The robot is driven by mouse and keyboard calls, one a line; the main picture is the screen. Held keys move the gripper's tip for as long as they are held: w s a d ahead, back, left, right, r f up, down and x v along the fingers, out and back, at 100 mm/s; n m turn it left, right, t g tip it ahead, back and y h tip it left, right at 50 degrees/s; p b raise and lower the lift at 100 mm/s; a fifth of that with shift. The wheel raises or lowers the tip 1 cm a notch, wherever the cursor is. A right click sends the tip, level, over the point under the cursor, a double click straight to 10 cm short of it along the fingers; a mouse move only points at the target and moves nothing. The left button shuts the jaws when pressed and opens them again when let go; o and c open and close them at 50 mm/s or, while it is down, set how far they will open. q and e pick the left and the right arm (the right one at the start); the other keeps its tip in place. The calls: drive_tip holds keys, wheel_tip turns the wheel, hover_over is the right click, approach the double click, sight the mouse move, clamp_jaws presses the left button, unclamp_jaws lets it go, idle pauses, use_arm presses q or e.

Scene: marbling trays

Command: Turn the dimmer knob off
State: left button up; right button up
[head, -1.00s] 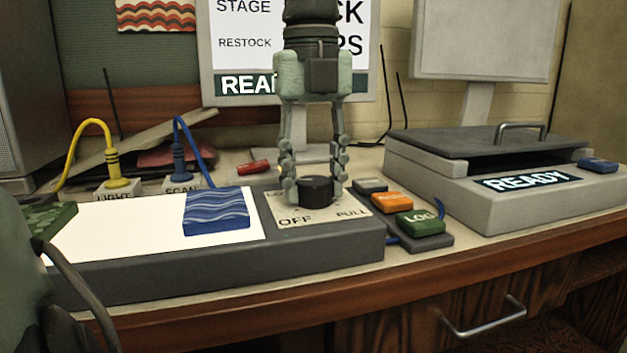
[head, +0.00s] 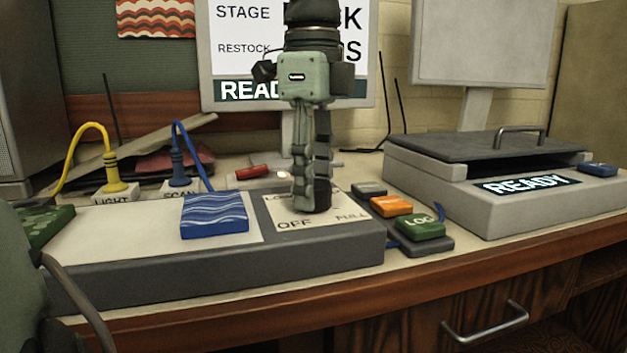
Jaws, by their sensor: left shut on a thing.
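The black dimmer knob (head: 321,198) stands on a pale label plate at the right end of a low grey light box (head: 220,264). The plate (head: 290,224) reads OFF at its front left and FULL at its front right. My left gripper (head: 311,200) points straight down over the knob and is shut on it, seen edge-on; its fingers hide much of the knob. The knob's pointer cannot be made out. The box's flat panel (head: 120,236) looks dull cream, not glowing. My right gripper is not in view.
A blue wavy-patterned block (head: 214,215) lies on the panel. Orange (head: 391,205) and green LOG (head: 421,226) buttons sit right of the box. A grey lidded machine (head: 500,200) marked READY stands further right. Yellow (head: 115,178) and blue (head: 179,172) plugs stand behind.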

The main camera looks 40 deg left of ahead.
use_arm(q)
drive_tip(key=shift+n, duration=0.8)
drive_tip(key=o, duration=1.2)
drive_tip(key=shift+c, duration=0.2)
drive_tip(key=shift+r, duration=0.1)
wheel_tip(320, 180, up, 12)
